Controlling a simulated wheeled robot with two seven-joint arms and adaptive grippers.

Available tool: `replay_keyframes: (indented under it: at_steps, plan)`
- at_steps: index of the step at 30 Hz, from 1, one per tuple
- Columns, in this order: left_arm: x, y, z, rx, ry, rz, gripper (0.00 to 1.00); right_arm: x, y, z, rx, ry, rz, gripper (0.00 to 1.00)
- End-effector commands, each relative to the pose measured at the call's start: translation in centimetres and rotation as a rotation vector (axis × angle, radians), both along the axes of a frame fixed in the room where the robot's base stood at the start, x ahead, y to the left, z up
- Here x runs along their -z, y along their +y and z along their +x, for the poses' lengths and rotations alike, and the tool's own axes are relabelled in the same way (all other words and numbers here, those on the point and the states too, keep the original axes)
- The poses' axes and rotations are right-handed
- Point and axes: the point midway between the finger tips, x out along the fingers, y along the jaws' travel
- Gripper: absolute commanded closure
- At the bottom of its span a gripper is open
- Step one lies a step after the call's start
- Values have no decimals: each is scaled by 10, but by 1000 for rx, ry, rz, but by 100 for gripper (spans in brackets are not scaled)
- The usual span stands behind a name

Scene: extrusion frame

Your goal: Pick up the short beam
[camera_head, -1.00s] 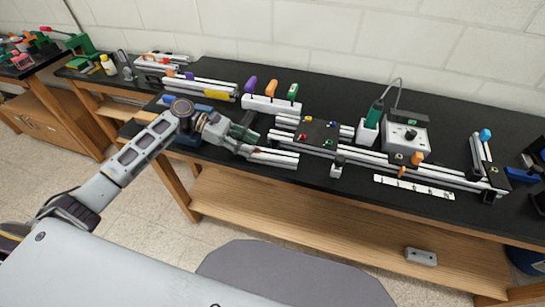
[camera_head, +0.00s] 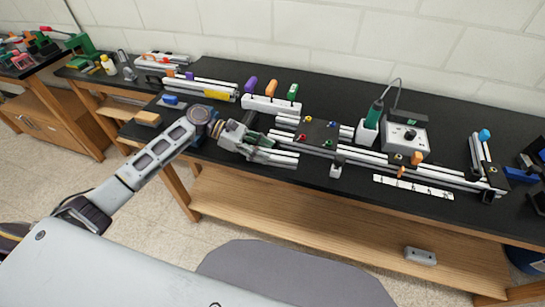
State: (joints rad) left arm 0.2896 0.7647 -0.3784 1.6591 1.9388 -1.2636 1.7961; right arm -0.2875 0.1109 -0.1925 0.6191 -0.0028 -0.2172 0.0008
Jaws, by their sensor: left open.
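My left gripper (camera_head: 258,146) is open and reaches over the left end of the extrusion assembly. Silvery beam pieces (camera_head: 284,160) lie just beyond and below its fingers, and the fingers partly hide them. I cannot tell whether the fingers touch them. Several short silver beam ends (camera_head: 287,120) stick out left of a black plate (camera_head: 318,133) with coloured knobs. Which piece is the short beam is not clear from this view. My right gripper is not in view.
A white tool holder (camera_head: 271,105) with coloured handles stands behind the gripper. A grey control box (camera_head: 405,135) and a green screwdriver (camera_head: 375,115) are to the right. A white strip (camera_head: 414,187) lies near the front edge. A tan block (camera_head: 148,118) and blue piece (camera_head: 172,100) lie at left.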

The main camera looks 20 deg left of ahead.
Motion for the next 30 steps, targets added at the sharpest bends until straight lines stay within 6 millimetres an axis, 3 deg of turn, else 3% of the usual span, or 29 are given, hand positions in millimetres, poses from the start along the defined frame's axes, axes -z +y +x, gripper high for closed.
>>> replay_keyframes:
  at_steps: [9, 25, 30]
  plan:
    - [9, -30, 0, 1, 0, 0, 59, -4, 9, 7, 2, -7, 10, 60]
    - [11, -33, 0, 0, 0, 1, 59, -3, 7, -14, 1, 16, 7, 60]
    - [11, -33, 0, 0, 0, 1, 80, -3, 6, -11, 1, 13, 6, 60]
